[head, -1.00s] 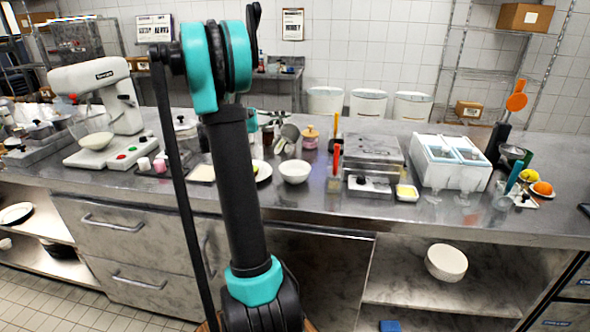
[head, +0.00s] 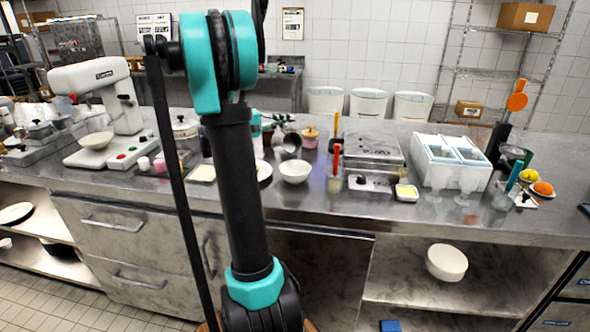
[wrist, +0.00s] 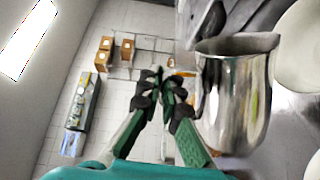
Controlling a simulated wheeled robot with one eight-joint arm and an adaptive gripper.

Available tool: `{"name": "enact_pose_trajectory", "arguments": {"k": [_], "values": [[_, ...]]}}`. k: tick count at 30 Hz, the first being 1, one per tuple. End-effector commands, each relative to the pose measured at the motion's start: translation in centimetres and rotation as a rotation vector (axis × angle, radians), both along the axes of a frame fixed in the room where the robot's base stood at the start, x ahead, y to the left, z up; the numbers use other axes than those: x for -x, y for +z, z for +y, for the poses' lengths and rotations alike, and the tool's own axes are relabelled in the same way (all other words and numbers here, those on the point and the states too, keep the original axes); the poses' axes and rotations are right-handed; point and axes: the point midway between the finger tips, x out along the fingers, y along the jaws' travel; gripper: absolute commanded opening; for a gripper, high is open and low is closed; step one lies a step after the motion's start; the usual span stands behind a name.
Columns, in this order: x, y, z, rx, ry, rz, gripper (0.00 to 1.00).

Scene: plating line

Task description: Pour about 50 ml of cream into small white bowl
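The small white bowl (head: 294,171) stands upright near the counter's front edge and looks empty. In the head view my gripper (head: 281,121) is small, just above and behind the pitcher.
A pink jar (head: 310,138) stands right of the pitcher. A red-handled tool in a container (head: 335,183) stands right of the bowl. A metal appliance (head: 372,150) and a white twin-bin unit (head: 450,165) are farther right.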

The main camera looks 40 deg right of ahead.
Motion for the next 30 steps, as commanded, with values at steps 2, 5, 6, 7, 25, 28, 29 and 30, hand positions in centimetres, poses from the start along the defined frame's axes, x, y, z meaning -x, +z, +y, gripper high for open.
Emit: {"name": "enact_pose_trajectory", "arguments": {"k": [2, 5, 6, 7, 25, 28, 29, 30], "values": [[0.1, 0.0, 0.0, 0.003, 0.0, -0.01, 0.0], [0.2, 0.0, 0.1, 0.007, 0.0, -0.022, 0.0], [0.3, -0.1, 0.1, 0.009, 0.0, -0.028, 0.0], [0.3, -0.1, 0.1, 0.01, 0.0, -0.032, 0.0], [1.5, -0.5, 0.4, 0.041, 0.0, -0.138, 0.0], [1.7, -0.6, 0.5, 0.047, 0.0, -0.16, 0.0], [1.8, -0.6, 0.5, 0.048, 0.0, -0.165, 0.0], [1.9, -0.7, 0.5, 0.051, 0.0, -0.175, 0.0]]}}
